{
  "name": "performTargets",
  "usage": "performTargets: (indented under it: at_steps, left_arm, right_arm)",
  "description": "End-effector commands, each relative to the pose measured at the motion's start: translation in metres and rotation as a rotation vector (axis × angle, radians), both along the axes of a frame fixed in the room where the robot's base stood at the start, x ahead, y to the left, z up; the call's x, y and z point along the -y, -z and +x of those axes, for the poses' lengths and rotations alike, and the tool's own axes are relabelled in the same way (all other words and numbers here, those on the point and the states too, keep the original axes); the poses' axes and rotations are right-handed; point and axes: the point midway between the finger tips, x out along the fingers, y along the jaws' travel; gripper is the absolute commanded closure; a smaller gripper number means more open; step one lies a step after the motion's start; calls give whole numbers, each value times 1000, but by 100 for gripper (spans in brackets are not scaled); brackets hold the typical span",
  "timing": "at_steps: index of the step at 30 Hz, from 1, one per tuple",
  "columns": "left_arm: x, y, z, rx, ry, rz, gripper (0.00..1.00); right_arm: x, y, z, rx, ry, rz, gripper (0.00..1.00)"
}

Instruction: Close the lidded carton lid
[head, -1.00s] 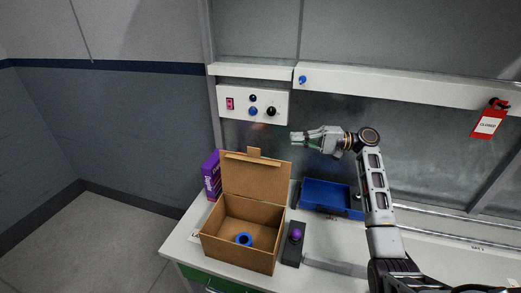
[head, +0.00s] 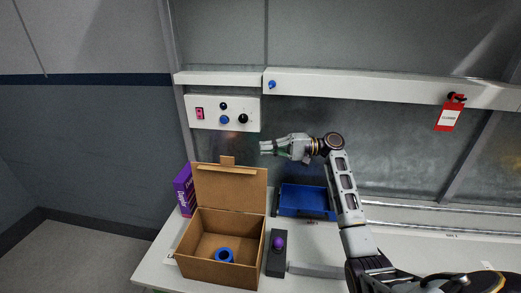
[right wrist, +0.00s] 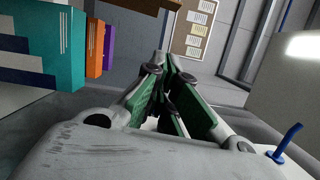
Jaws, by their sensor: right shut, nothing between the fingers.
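The lidded carton (head: 219,262) is a brown cardboard box on the white worktop. Its lid (head: 230,188) stands open and upright at the back edge, with a small tab at the top. A blue ring-shaped thing (head: 224,256) lies inside. My right gripper (head: 264,147) is shut and empty, above and to the right of the lid's top edge, apart from it. The right wrist view shows its green-padded fingers (right wrist: 165,75) together, with nothing between them. I cannot make out the carton for certain in that view. My left gripper is not in view.
A purple box (head: 184,190) stands left behind the carton. A blue tray (head: 304,202) and a dark block with a purple knob (head: 277,253) are to its right. A control panel (head: 222,113) is on the wall behind. A red tag (head: 449,114) hangs at right.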

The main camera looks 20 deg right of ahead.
Motion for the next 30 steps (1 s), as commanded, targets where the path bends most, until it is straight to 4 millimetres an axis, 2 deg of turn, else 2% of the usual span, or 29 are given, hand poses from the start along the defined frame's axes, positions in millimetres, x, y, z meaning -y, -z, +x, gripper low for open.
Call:
performTargets:
  at_steps: [22,30]
  left_arm:
    - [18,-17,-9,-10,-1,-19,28]
    - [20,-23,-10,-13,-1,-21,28]
  right_arm:
    - [-88,-4,31,2,-1,2,100]
    - [-99,-5,11,0,0,0,100]
